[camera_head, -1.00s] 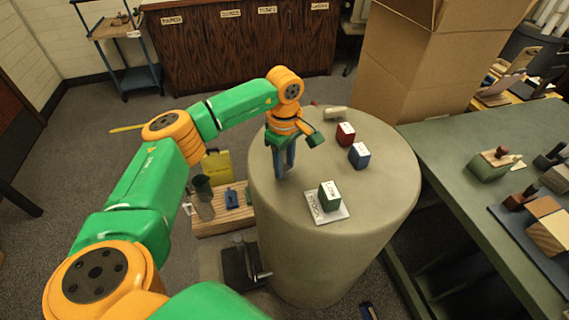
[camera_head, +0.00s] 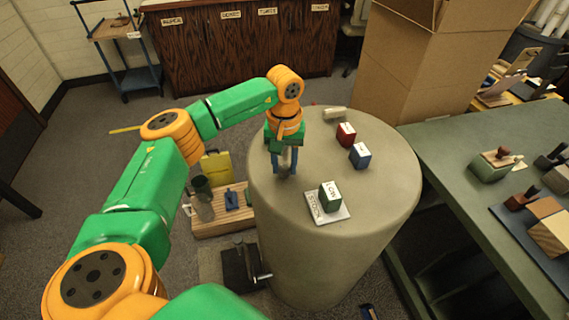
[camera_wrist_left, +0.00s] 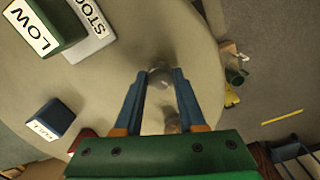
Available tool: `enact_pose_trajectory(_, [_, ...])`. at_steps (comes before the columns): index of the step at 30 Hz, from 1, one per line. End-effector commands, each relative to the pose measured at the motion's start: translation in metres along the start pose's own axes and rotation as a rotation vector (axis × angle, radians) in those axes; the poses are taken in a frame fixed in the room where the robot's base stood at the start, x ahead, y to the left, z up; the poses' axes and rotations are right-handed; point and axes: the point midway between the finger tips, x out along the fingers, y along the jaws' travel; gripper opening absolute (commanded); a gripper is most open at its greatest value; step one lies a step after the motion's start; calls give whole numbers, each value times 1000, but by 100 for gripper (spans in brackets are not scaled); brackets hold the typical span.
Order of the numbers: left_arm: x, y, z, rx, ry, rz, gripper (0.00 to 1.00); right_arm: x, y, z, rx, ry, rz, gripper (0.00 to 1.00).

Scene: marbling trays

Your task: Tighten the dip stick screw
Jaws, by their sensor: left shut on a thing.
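My left gripper (camera_head: 285,172) points down at the left part of the round drum's top (camera_head: 375,205). Its blue fingers are shut on a small grey round piece, which looks like the dip stick screw (camera_wrist_left: 160,78), between the fingertips in the left wrist view. The fingers hide much of the screw in the head view. I cannot tell how deep it sits. My right gripper is not in view.
A green block marked LOW (camera_head: 330,196) stands on a white STOCK card (camera_head: 313,209) on the drum. A red block (camera_head: 346,134) and a blue block (camera_head: 360,155) stand behind it. A green bench (camera_head: 440,160) is at the right.

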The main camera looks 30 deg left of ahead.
Motion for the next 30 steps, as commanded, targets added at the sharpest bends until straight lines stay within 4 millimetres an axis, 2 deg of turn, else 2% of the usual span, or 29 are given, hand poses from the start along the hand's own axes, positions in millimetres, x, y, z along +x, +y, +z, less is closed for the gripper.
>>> enact_pose_trajectory(6, [-2, 0, -1, 176, 5, 3, 0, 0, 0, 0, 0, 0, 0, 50])
enact_pose_trajectory(15, [-2, 0, -1, 350, 6, 2, 0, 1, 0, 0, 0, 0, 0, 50])
enact_pose_trajectory(30, [-2, 0, -2, 435, 7, 2, 0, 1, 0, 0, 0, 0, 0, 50])
